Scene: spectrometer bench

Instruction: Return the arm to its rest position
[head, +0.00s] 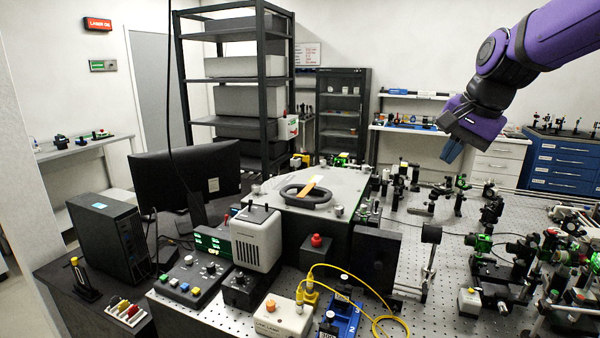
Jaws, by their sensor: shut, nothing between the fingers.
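My gripper (451,150) shows in the head view at the upper right, at the end of my purple arm. Its blue fingers are together and point down. Nothing is between them. It hangs in the air above the back part of the optical table (455,285), clear of the optics below it. The arm comes in from the upper right corner.
Several optical mounts (460,190) stand on the table below and right of my gripper. A grey chamber (335,185), a monitor (187,175) and a tall black rack (186,80) stand to the left. A blue drawer cabinet (566,168) is behind at right.

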